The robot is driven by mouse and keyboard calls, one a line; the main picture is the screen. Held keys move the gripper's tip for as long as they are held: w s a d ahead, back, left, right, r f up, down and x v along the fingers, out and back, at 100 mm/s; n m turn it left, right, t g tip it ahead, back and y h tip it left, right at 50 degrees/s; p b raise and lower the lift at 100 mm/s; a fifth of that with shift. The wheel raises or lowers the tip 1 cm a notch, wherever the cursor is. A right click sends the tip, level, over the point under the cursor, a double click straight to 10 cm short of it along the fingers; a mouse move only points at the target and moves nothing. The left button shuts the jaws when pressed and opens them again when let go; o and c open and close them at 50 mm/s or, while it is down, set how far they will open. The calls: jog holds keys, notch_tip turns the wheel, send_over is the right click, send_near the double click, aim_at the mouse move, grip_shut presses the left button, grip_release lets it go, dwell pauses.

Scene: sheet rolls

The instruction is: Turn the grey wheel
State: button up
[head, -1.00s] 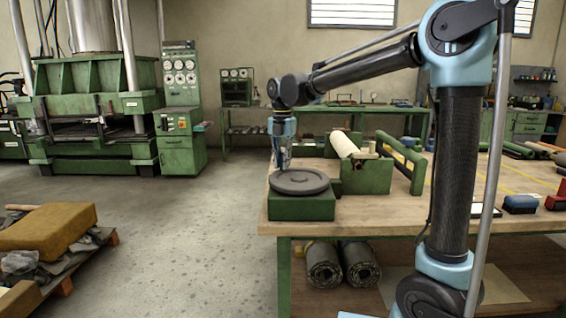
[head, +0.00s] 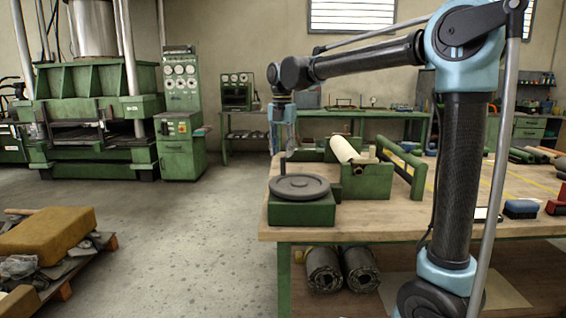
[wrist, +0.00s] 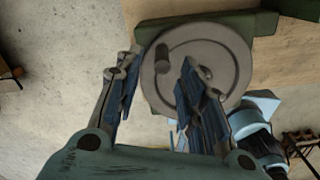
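The grey wheel (head: 300,187) is a flat round disc lying on a green box (head: 302,214) at the table's front left corner. A short upright peg (head: 283,165) stands near its rim; in the wrist view the peg (wrist: 162,60) shows left of the hub. My gripper (head: 283,150) is above the peg side of the wheel, pointing down. In the wrist view my gripper (wrist: 161,56) is open, its two fingers apart with the peg appearing between their tips. The right finger hides part of the wheel (wrist: 225,55). Contact with the peg cannot be seen.
A green roll stand with a cream roll (head: 345,150) is just right of the wheel on the wooden table (head: 390,218). Dark rolls (head: 340,268) lie under the table. The floor left of the table is clear up to a pallet with a yellow block (head: 45,232).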

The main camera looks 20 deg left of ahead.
notch_tip(320, 180, up, 6)
jog(key=shift+f, duration=0.1)
jog(key=shift+c, duration=0.2)
